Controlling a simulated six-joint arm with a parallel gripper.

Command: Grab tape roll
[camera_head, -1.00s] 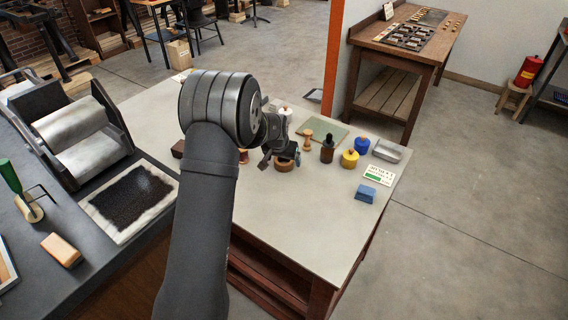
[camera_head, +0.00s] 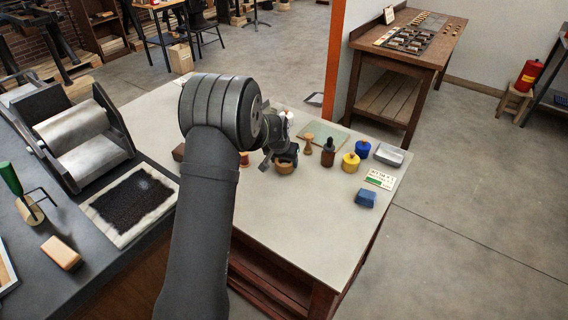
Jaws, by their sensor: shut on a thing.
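A brown, round, low thing (camera_head: 286,168), which looks like the tape roll, is on the pale table top at my fingers. My gripper (camera_head: 279,158) reaches down to it from the upper left. The jaws are shut on it, and the dark fingers cover its top and far side. It appears to be at table height; I cannot tell whether it touches the table.
Close to the right stand a wooden handle (camera_head: 308,145), a dark bottle (camera_head: 328,152), a yellow pot (camera_head: 350,163) and a blue pot (camera_head: 363,149). A blue block (camera_head: 366,198) lies nearer the front right. The table's front middle is clear.

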